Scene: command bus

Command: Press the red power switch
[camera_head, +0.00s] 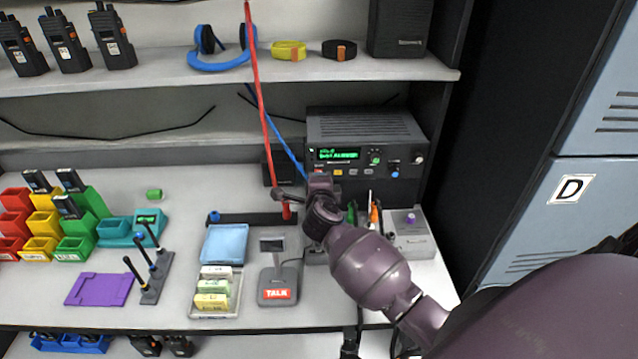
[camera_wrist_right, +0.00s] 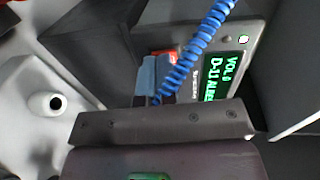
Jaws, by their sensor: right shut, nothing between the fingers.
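The radio (camera_head: 365,130) is a dark box with a green lit display, standing at the back of the desk below the shelf. In the right wrist view its display (camera_wrist_right: 227,72) is close, and a red patch (camera_wrist_right: 166,55), which looks like the red power switch, lies left of it. My right gripper (camera_head: 319,180) is shut and empty at the lower left of the radio's front. In the wrist view its grey-blue fingertips (camera_wrist_right: 153,75) overlap the red patch and hide part of it. I cannot tell whether they touch it. My left gripper is in neither view.
A blue coiled cord (camera_wrist_right: 200,45) crosses in front of the radio near the fingertips. A red strap (camera_head: 262,100) hangs down left of the radio. A TALK microphone (camera_head: 278,285) stands on the desk, and a grey box with a purple knob (camera_head: 411,240) sits right of my arm.

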